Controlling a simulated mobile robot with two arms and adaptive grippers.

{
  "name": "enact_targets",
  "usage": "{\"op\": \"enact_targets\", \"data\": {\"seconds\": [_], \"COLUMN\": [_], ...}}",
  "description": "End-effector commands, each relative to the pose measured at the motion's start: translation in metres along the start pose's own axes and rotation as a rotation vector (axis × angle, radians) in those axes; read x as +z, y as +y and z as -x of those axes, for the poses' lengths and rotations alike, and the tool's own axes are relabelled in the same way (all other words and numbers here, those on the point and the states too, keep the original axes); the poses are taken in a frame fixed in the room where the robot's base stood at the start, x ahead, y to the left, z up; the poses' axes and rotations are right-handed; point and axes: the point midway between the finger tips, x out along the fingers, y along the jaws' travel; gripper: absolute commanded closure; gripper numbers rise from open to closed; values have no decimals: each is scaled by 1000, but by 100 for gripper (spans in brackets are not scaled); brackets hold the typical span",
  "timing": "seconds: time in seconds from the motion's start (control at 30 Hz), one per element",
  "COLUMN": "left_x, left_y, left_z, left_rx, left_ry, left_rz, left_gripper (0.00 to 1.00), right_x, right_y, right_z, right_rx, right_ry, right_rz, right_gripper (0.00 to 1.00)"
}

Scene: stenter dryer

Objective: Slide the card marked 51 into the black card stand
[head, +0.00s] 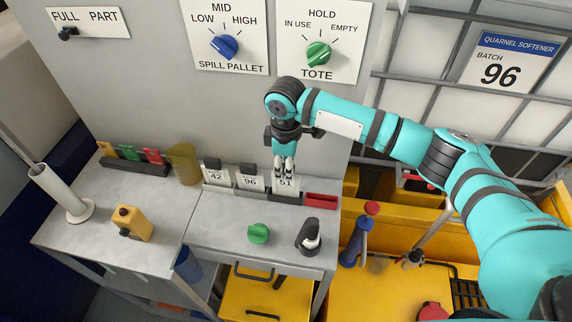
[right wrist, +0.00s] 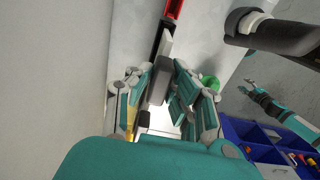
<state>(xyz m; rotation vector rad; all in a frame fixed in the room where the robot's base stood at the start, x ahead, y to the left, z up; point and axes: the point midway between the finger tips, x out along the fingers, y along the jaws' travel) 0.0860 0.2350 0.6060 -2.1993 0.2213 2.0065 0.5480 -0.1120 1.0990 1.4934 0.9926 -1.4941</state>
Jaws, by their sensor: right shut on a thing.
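The card marked 51 (head: 287,184) stands upright in the fingers of my right gripper (head: 284,172). In the right wrist view my right gripper (right wrist: 160,88) is shut on the card's dark grey top, with a pale edge of the card (right wrist: 166,44) showing beyond it. The card is at the right part of the black card stand (head: 291,200), beside the cards marked 42 (head: 216,177) and 96 (head: 249,183). I cannot tell whether its lower edge is in the slot. My left gripper (right wrist: 248,86) shows small in the right wrist view, its opening unclear.
A red tray (head: 321,201) sits just right of the stand. A green knob (head: 258,233) and a black-and-white device (head: 308,237) lie in front. A tan beaker (head: 184,164) stands to the left. The panel wall is close behind.

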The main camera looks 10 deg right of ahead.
Motion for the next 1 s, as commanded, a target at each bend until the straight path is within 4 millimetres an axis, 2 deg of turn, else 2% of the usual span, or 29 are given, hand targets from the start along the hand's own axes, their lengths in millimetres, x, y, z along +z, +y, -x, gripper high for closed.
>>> {"op": "enact_targets", "data": {"seconds": [0.73,0.77,0.93,1.0], "left_x": [0,0,0,0], "left_y": [0,0,0,0], "left_z": [-5,-4,-4,-4], "left_rx": [0,0,0,0], "left_ry": [0,0,0,1], "left_rz": [0,0,0,0], "left_gripper": [60,60,60,60], "right_x": [0,0,0,0], "right_y": [0,0,0,0], "right_z": [-19,-18,-18,-18], "right_rx": [0,0,0,0], "right_ry": [-1,0,0,0], "right_rz": [-1,-1,0,0], "right_gripper": [100,79,56,55]}}
